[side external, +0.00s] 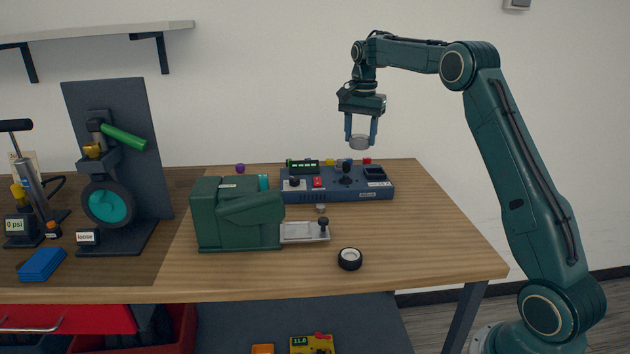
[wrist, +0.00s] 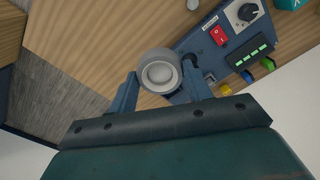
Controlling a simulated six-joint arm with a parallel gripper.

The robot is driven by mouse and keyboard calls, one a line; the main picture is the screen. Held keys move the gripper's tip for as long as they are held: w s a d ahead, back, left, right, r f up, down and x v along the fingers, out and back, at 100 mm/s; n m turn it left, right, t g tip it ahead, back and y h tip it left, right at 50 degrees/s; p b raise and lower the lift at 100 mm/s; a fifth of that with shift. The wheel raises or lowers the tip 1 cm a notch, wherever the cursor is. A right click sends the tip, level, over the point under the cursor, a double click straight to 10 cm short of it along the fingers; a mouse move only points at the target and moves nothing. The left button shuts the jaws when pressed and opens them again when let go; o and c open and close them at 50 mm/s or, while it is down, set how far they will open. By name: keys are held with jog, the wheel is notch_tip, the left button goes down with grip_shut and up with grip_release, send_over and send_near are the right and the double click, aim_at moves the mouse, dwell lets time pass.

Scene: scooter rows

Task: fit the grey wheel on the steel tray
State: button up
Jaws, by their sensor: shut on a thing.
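My gripper (side external: 361,132) is shut on the grey wheel (side external: 359,143) and holds it high above the back of the bench. In the wrist view the grey wheel (wrist: 147,84) sits between the two blue fingers of my gripper (wrist: 160,82), its round hub facing the camera. The steel tray (side external: 295,232) sticks out to the right from the base of a dark green machine (side external: 238,214), with a black knob at its right end. The tray is well below the gripper and apart from it. I cannot make out the tray in the wrist view.
A blue control box (side external: 335,188) with a red switch (side external: 317,182) and a joystick stands below the gripper. A black-tyred wheel (side external: 350,259) lies near the front edge. A small grey part (side external: 321,208) lies behind the tray. The bench's right side is clear.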

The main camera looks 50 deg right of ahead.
jog(key=w+a+f+n, duration=0.2)
jog(key=a+f+n, duration=0.2)
jog(key=a, duration=0.6)
jog(key=w+a+f+n, duration=0.2)
jog(key=a+f+n, duration=0.2)
jog(key=a+f, duration=0.3)
jog(key=a, duration=0.3)
jog(key=shift+a+n, duration=0.2)
jog(key=shift+n, duration=0.1)
jog(key=shift+w+f, duration=0.1)
jog(key=shift+f, duration=0.1)
jog(key=shift+f, duration=2.7)
jog(key=shift+f, duration=0.45)
jog(key=o, duration=1.5)
